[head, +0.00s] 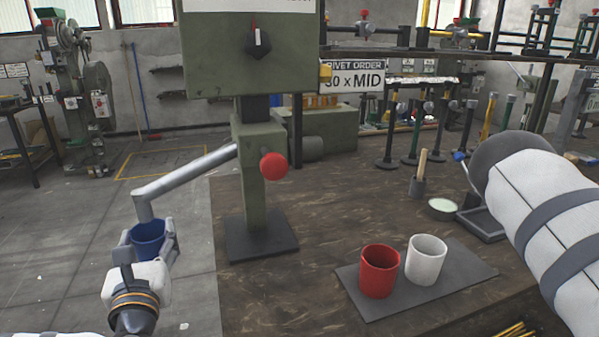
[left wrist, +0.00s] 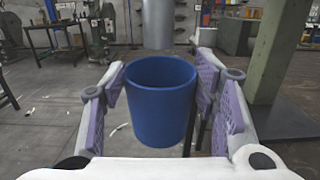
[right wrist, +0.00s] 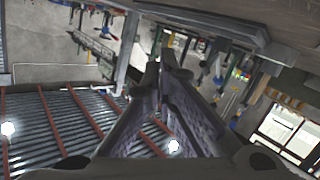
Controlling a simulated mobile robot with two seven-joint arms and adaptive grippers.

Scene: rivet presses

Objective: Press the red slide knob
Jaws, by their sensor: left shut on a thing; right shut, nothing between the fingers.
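A grey spout pipe (head: 185,180) slopes down to the left from the press. My left gripper (head: 149,245) is shut on a blue cup (head: 148,233), upright below the spout's end; the cup also shows between the finger pads in the left wrist view (left wrist: 160,100). My right gripper (right wrist: 160,85) is shut and empty in the right wrist view. In the head view only my right arm shows, at the right, and its gripper is not seen.
A red cup (head: 380,271) and a white cup (head: 426,260) stand on a dark mat (head: 347,280) on the bench. A small bowl (head: 442,207) and a brush (head: 419,180) stand farther back. The bench top between press and mat is clear.

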